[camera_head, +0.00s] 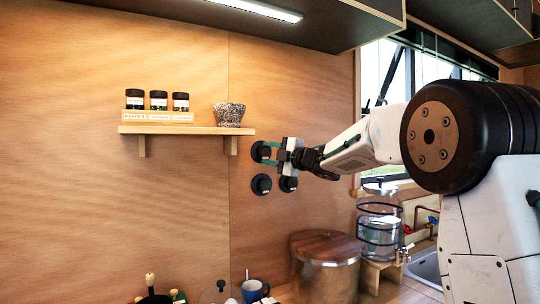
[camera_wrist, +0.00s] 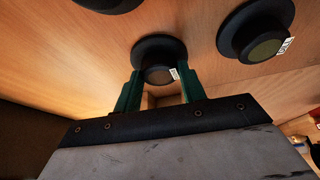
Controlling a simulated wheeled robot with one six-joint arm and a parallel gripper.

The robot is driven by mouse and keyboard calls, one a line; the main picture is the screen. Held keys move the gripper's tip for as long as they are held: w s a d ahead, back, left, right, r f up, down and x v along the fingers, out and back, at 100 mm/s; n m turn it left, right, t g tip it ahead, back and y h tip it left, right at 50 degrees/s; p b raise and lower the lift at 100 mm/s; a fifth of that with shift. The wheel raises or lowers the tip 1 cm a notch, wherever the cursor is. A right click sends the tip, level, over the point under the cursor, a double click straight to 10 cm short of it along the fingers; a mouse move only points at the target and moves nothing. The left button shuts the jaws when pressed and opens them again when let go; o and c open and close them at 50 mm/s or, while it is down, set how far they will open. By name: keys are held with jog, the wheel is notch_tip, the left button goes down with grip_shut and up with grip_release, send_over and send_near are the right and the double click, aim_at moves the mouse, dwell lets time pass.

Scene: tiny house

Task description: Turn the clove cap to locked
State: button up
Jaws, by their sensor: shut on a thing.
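Several round black caps sit on the wooden wall below the shelf. My gripper (camera_wrist: 159,78) has its green fingers on either side of one black cap (camera_wrist: 160,66) and is shut on it. In the head view my gripper (camera_head: 269,152) reaches left to the upper-left cap (camera_head: 259,151), partly hiding it. The held cap has a small white label, too small to read, so I cannot tell whether it names clove. Two other caps show in the head view, a lower-left cap (camera_head: 261,185) and a lower-right cap (camera_head: 288,184). In the wrist view another labelled cap (camera_wrist: 262,40) is at upper right.
A wooden shelf (camera_head: 185,130) with several dark jars and a speckled bowl (camera_head: 228,114) is up and left of my gripper. Below stand a wood-lidded canister (camera_head: 325,247), a glass dispenser (camera_head: 379,220) and a blue mug (camera_head: 254,291). The wall to the left is clear.

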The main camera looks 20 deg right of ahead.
dwell(0.4)
jog(key=o, duration=1)
jog(key=shift+c, duration=0.2)
jog(key=v, duration=0.7)
jog(key=shift+s+d, duration=0.25)
jog(key=shift+s, duration=0.05)
